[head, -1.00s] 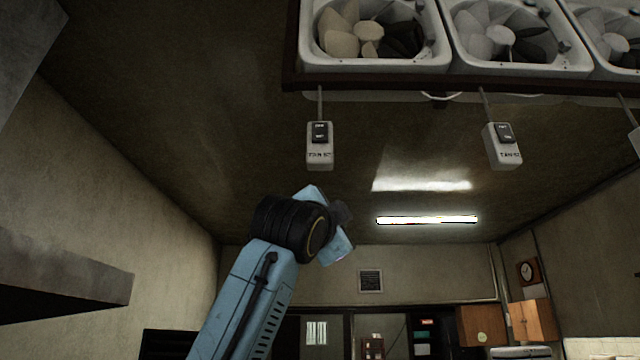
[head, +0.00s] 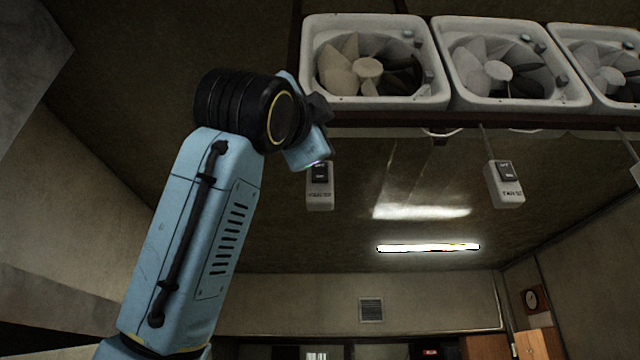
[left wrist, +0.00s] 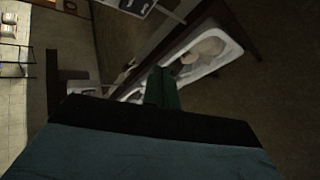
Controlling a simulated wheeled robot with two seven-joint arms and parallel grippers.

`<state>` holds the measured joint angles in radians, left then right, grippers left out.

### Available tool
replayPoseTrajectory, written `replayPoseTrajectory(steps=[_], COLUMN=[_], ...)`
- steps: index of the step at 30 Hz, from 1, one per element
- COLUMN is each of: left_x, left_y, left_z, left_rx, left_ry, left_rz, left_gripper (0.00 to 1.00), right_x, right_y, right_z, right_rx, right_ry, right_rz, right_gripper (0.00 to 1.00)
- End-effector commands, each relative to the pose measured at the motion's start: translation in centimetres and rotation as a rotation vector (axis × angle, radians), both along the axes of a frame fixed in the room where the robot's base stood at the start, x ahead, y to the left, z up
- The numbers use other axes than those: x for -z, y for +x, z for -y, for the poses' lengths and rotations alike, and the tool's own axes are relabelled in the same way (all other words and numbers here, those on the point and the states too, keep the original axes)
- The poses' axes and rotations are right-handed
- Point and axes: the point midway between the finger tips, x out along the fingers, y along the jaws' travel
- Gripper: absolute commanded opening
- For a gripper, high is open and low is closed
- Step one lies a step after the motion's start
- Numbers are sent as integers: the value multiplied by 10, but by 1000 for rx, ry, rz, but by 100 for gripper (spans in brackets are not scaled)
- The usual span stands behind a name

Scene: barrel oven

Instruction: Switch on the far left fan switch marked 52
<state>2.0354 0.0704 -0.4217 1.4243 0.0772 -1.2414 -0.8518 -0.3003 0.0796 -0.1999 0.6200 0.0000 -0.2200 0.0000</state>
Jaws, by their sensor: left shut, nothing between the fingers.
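The far left fan switch (head: 320,196) is a pale box with a dark rocker, hanging below the leftmost fan. Its lettering is too blurred to read surely. My left gripper (head: 319,108) is raised just above and to the left of this box in the head view. Its blue body covers the cord and the top of the box. I cannot tell whether it touches the box or which way the rocker is set. In the left wrist view the shut fingers (left wrist: 162,88) stand in front of a fan frame, with nothing between them. My right gripper is out of view.
The left fan (head: 368,72), middle fan (head: 495,75) and right fan (head: 612,78) sit in white frames on a dark rail. A second switch box (head: 505,184) hangs under the middle fan. A lit tube lamp (head: 428,247) is beyond. Space between the boxes is open.

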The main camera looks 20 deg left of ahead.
Motion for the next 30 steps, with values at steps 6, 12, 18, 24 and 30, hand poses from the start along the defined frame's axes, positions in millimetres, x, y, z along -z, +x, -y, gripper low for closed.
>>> replayPoseTrajectory(steps=[6,12,18,24,30], left_x=[2,5,9,10,10], left_y=[25,52,72,80,81], left_z=[-8,-16,-21,-24,-24], left_rx=[-2,-2,-2,-1,-1], left_ry=[-2,-2,-1,-1,-1], left_rz=[-5,-4,-3,-2,0], left_gripper=[0,0,0,0,0], right_x=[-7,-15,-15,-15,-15], right_y=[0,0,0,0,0], right_z=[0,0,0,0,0], right_rx=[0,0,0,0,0], right_ry=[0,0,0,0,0], right_rz=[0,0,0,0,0], right_gripper=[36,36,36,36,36])
